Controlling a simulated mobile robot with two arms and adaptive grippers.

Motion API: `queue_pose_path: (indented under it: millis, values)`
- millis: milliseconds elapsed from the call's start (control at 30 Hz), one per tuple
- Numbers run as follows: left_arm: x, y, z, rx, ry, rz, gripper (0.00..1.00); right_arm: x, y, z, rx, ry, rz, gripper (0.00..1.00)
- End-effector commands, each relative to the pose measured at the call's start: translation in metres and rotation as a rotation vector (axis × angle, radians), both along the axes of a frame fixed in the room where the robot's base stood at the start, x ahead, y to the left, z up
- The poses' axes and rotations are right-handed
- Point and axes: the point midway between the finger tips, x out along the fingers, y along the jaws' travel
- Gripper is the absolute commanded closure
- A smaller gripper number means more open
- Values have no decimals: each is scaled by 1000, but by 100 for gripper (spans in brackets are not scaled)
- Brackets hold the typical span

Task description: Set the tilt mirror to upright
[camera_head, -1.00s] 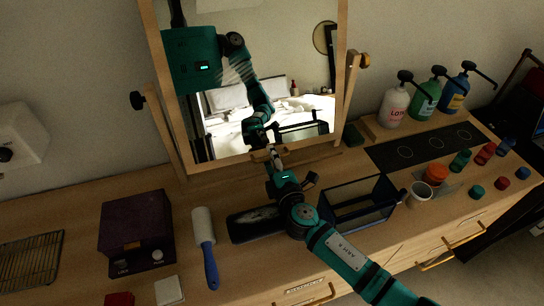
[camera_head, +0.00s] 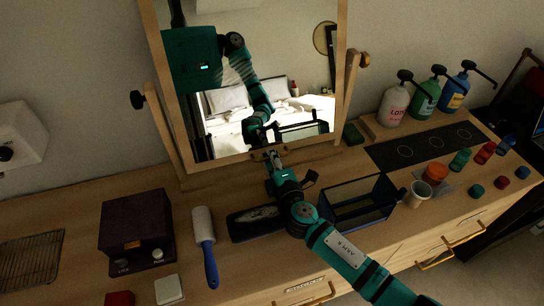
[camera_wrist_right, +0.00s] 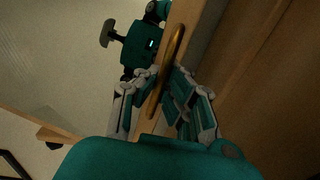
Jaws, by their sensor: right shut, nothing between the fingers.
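My right gripper (camera_head: 272,156) is shut at the middle of the mirror's bottom frame rail. In the right wrist view, a brass pull (camera_wrist_right: 168,70) on the wooden rail (camera_wrist_right: 195,45) shows in line with the right gripper (camera_wrist_right: 158,85), whose fingers hold nothing. Contact with the pull cannot be told. My left gripper is not in view.
A dark tray (camera_head: 255,222) and a glass-sided box (camera_head: 358,200) lie close to my right arm. Pump bottles (camera_head: 425,98), a cup (camera_head: 418,194) and small coloured bottles are at the right.

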Motion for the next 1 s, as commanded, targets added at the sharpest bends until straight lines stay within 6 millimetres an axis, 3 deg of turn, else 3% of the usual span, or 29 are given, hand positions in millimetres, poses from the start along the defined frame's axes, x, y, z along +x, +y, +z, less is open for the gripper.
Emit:
queue_pose_path:
  millis: [167,400,500,733,1000]
  values:
    - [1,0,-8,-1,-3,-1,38,6,2,-7,0,1,-1,100]
    - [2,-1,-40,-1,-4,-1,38,41,13,-20,0,-1,-1,100]
    - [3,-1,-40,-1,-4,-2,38,47,15,-18,-1,1,-1,99]
    - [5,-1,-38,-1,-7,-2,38,45,14,-17,-1,1,-1,69]
    - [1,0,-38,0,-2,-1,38,45,14,-17,-1,1,0,68]
